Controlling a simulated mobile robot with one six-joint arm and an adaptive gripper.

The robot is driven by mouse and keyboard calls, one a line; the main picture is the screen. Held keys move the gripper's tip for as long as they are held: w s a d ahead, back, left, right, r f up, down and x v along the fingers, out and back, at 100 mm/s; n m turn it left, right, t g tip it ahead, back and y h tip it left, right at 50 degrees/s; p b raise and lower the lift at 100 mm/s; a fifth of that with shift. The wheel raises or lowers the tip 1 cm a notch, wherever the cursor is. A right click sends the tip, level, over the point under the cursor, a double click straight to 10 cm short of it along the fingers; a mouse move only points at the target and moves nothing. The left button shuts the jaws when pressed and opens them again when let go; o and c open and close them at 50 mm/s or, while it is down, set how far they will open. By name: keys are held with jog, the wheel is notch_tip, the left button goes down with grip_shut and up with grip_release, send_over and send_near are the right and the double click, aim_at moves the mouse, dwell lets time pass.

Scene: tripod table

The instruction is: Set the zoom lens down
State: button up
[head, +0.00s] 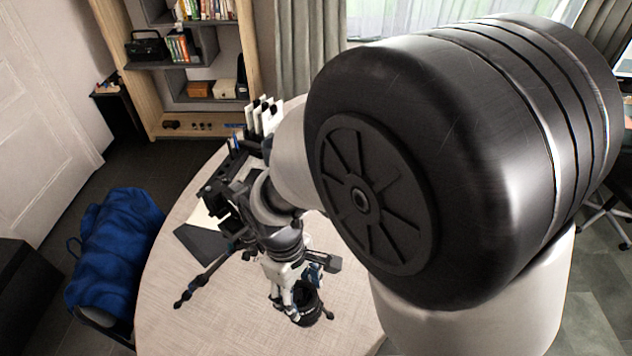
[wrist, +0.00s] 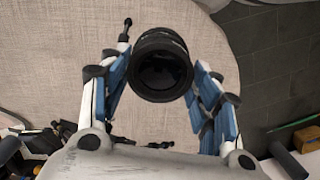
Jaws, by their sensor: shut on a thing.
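The zoom lens (head: 308,304) is a black cylinder low in the head view, at the fingers of my gripper (head: 295,292). In the wrist view the lens (wrist: 162,66) sits between the blue-padded fingertips of my gripper (wrist: 163,72), its dark round end facing the camera. My gripper is shut on it. The lens is over the light table top (head: 230,322); I cannot tell whether it touches the surface. A black tripod leg (head: 204,280) reaches out left of my gripper, and my arm hides much of the tripod.
A dark flat item (head: 200,243) and white upright folders (head: 262,115) are on the table farther back. In the wrist view, a green pencil (wrist: 291,124) lies at right. The table's front left is clear.

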jog(key=a+r+m+y, duration=0.1)
jog(key=a+r, duration=0.1)
jog(key=a, duration=0.2)
notch_tip(320, 180, down, 20)
jog(key=w+t+b, duration=0.1)
jog(key=b, duration=0.6)
jog(key=shift+a+m, duration=0.3)
jog(key=shift+a, duration=0.15)
jog(key=shift+r, duration=0.1)
jog(key=o, duration=1.1)
notch_tip(320, 180, up, 12)
jog(key=p, duration=0.4)
